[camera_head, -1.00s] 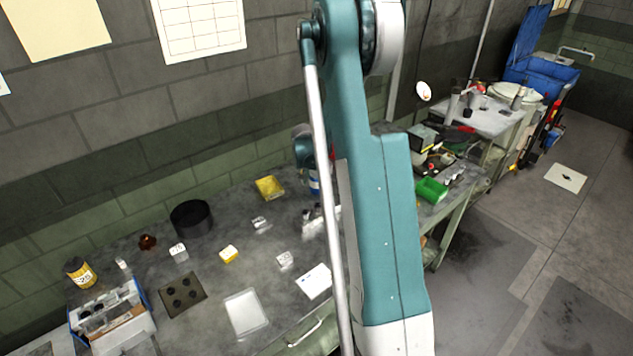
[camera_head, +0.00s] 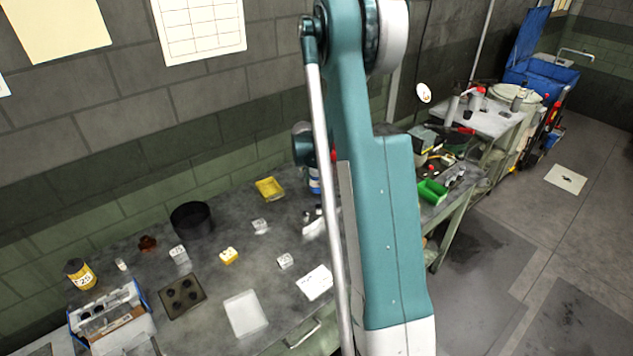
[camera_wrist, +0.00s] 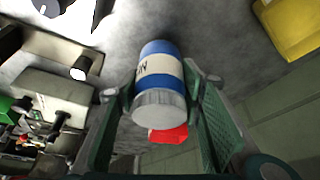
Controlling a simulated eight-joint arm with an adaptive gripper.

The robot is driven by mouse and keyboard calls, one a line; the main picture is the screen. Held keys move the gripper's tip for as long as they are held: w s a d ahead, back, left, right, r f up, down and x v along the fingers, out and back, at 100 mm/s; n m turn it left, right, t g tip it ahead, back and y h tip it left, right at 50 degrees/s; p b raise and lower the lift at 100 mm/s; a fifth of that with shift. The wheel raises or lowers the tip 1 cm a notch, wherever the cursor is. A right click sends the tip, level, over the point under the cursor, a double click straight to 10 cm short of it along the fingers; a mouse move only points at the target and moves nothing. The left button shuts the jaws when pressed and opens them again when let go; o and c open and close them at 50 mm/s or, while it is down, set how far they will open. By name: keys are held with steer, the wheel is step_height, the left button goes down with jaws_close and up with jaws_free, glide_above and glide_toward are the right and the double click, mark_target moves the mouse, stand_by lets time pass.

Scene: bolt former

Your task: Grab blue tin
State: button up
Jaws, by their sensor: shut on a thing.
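The blue tin (camera_wrist: 161,70) is a cylinder with a blue body, a pale label band and a grey-white end. In the wrist view it lies between the two green fingers of my gripper (camera_wrist: 163,98), which are shut on it from both sides. My gripper's fingers are hidden there.
A yellow tray (camera_head: 270,188) stands left of the tin, by the wall. A black round pan (camera_head: 191,219) is further left. A red object (camera_wrist: 168,134) shows just below the tin in the wrist view. A green bin (camera_head: 432,192) stands right of my arm. Small boxes dot the bench.

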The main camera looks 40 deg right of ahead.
steer(key=shift+r, duration=4.25)
